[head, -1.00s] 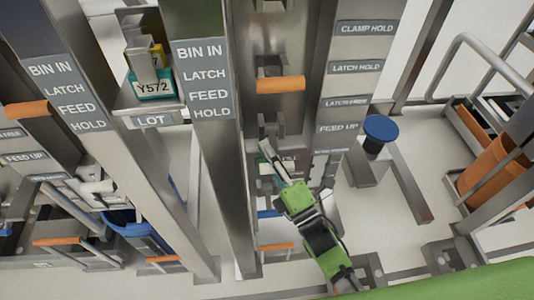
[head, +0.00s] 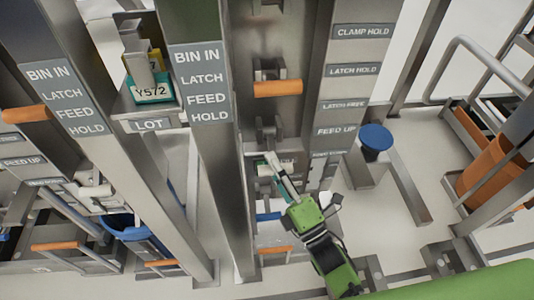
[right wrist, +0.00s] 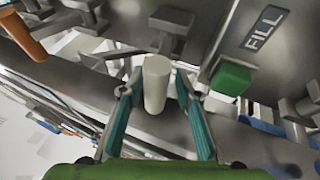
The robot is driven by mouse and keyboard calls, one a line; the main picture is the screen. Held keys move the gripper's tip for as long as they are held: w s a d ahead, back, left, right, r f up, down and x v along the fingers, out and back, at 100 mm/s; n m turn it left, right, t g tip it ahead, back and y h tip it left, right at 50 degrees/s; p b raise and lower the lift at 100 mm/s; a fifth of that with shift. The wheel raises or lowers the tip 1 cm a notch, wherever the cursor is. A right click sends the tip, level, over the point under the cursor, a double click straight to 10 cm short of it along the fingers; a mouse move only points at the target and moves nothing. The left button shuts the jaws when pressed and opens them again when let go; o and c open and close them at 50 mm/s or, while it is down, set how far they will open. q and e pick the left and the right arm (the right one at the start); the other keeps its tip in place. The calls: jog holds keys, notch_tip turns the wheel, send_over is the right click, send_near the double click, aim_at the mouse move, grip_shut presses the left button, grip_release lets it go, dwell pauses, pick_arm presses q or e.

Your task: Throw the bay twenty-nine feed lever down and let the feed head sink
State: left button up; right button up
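A pale, round-ended lever handle (head: 271,161) stands in the middle bay, just below a grey bracket. I take it for the feed lever; no bay number is readable on it. In the right wrist view the handle (right wrist: 156,92) sits between the two teal fingers of my right gripper (right wrist: 161,98). The fingers are apart, with a visible gap on the handle's right. In the head view my right gripper (head: 282,181) reaches up to the handle from below. I cannot pick out the feed head. My left gripper is out of view.
An orange handle (head: 278,88) projects above the lever. A label post (head: 350,72) stands on the right, with a blue round-topped stand (head: 376,138) beyond it. A green block (right wrist: 232,78) lies beside the FILL sign (right wrist: 265,27). Another steel post (head: 198,85) stands left.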

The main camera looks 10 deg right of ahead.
jog(key=v, duration=0.8)
jog(key=shift+r, duration=0.1)
